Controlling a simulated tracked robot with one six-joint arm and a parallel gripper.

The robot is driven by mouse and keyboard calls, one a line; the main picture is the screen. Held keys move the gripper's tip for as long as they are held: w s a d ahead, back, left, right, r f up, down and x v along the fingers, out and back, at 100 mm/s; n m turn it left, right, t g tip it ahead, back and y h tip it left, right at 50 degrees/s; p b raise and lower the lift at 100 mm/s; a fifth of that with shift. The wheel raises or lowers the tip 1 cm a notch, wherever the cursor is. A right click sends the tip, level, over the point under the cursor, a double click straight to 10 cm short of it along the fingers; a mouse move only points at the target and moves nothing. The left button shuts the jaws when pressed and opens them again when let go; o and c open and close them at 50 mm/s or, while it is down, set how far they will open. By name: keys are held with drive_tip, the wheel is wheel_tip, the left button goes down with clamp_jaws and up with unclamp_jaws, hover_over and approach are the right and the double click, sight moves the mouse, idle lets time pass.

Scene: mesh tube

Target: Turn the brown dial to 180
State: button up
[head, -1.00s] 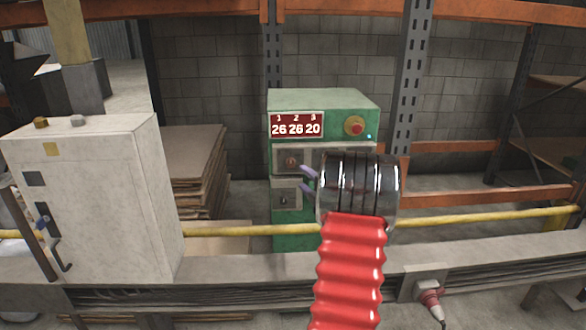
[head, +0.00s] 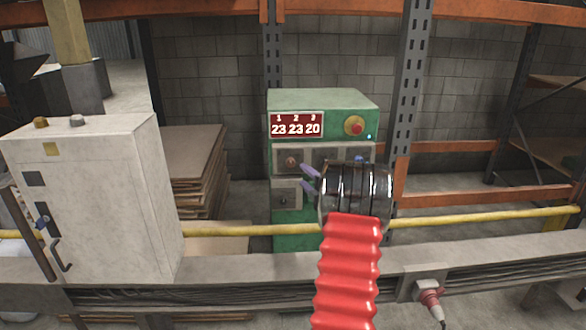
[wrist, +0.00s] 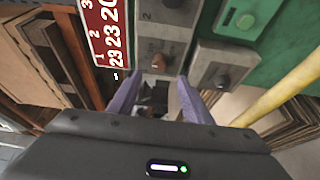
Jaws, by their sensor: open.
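I cannot tell for sure which is the brown dial. My gripper (head: 302,177) is open, its purple fingers apart, in front of the box. In the wrist view, my gripper (wrist: 160,82) has nothing visibly held.
A red emergency button (head: 354,125) is on the box's upper right and a blue knob (head: 359,159) shows above my wrist. A yellow pipe (head: 470,218) runs across in front. A white cabinet (head: 90,200) stands left, beside stacked boards (head: 195,165).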

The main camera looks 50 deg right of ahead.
sight(292, 164)
drive_tip(key=x, duration=0.9)
drive_tip(key=shift+w+d, duration=0.15)
drive_tip(key=shift+w, duration=0.05)
drive_tip(key=shift+c, duration=0.4)
drive_tip(key=c, duration=0.9)
drive_tip(key=shift+a+f, duration=0.1)
drive_tip(key=shift+a, duration=0.15)
drive_tip(key=shift+c, duration=0.4)
drive_tip(key=shift+d, duration=0.15)
